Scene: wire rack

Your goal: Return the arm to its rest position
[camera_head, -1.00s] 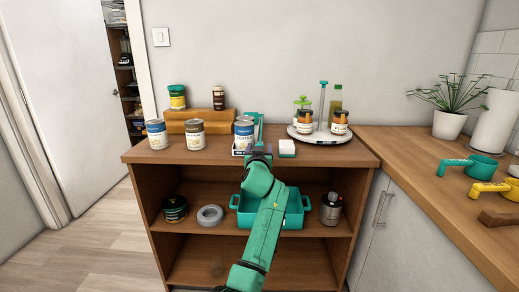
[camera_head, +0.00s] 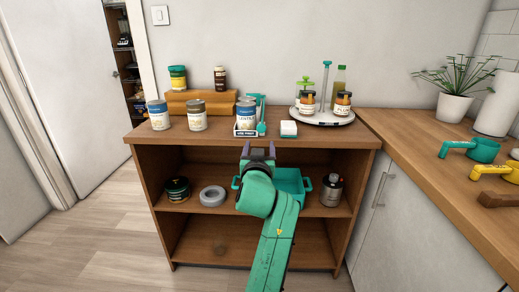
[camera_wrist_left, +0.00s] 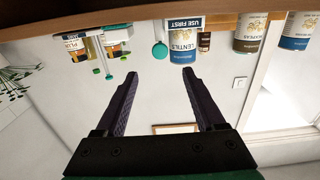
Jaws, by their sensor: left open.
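My left gripper (camera_head: 259,148) is open and empty, in front of the cabinet's top edge and above the teal bin. In the left wrist view its two dark fingers (camera_wrist_left: 162,78) stand apart with nothing between them. That view is upside down. A can labelled LENTILS (camera_wrist_left: 183,48) is there behind the USE FIRST label, beyond the fingers and apart from them. In the head view the can (camera_head: 245,113) stands at the small white tray (camera_head: 246,133) on the cabinet top. My right gripper is not in view.
The wooden cabinet (camera_head: 200,146) holds a teal bin (camera_head: 292,183), grey ring (camera_head: 212,196), dark tin (camera_head: 177,189) and metal canister (camera_head: 331,190). Cans (camera_head: 197,115), a white block (camera_head: 288,129) and a round turntable (camera_head: 322,117) stand on top. A counter (camera_head: 440,180) is at right.

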